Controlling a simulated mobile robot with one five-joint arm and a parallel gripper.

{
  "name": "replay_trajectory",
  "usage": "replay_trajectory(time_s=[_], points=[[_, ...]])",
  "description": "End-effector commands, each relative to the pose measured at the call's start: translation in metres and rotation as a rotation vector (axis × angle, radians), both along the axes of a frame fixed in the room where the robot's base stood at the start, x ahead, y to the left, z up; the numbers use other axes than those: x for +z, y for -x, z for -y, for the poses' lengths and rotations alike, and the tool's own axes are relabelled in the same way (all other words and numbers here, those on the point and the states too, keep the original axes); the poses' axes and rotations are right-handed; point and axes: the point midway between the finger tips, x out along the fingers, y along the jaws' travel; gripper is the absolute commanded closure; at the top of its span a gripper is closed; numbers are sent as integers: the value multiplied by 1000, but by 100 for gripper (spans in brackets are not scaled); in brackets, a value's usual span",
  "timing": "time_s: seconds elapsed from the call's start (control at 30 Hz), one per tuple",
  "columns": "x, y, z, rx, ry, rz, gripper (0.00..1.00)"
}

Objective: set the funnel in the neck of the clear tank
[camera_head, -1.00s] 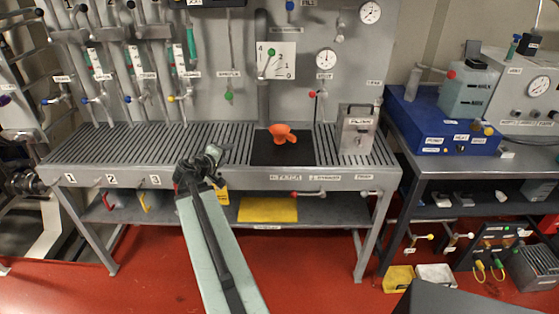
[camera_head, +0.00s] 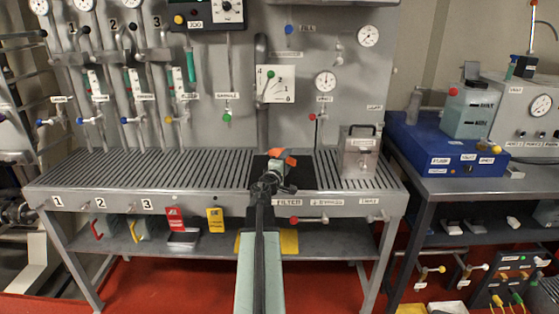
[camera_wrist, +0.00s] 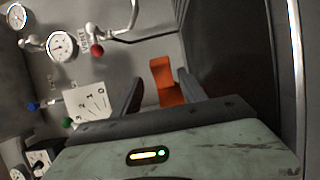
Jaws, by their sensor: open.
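The orange funnel (camera_head: 290,161) is over the black mat (camera_head: 298,180) on the slatted bench, partly hidden by my gripper (camera_head: 274,170) in the head view. In the wrist view the funnel (camera_wrist: 165,84) shows as an orange piece between and beyond the two dark fingers of my gripper (camera_wrist: 160,77). The fingers are apart; I cannot tell whether either touches it. The clear tank (camera_head: 470,113), pale green and see-through, stands upright on a blue box at the right, well away from my gripper. Its neck is not clearly seen.
The blue box (camera_head: 435,147) sits on a separate side table (camera_head: 440,185), with a gap between it and the bench. A metal box with a handle (camera_head: 358,157) stands right of the mat. Gauges, pipes and valves line the back panel. The left slats (camera_head: 150,170) are clear.

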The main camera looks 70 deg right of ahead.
Motion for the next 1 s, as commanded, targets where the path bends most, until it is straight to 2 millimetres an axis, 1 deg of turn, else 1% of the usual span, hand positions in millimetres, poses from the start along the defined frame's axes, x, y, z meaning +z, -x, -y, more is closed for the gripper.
replay_trajectory(time_s=[0.1,0.17,0.33,0.43,0.63,0.67,0.7,0.77,0.8,0.83,1.0], points=[[-1,-1,2,0,0,0,51],[-2,-2,7,0,0,0,51],[-10,-6,36,0,0,0,51],[-7,-6,51,1,0,1,51],[-7,-5,51,2,0,1,51],[-7,-5,51,2,0,1,54],[-7,-5,51,2,0,1,65],[-7,-5,51,2,0,1,82],[-7,-5,51,2,0,1,93],[-7,-5,51,2,0,1,100],[-7,-6,50,3,0,1,100]])
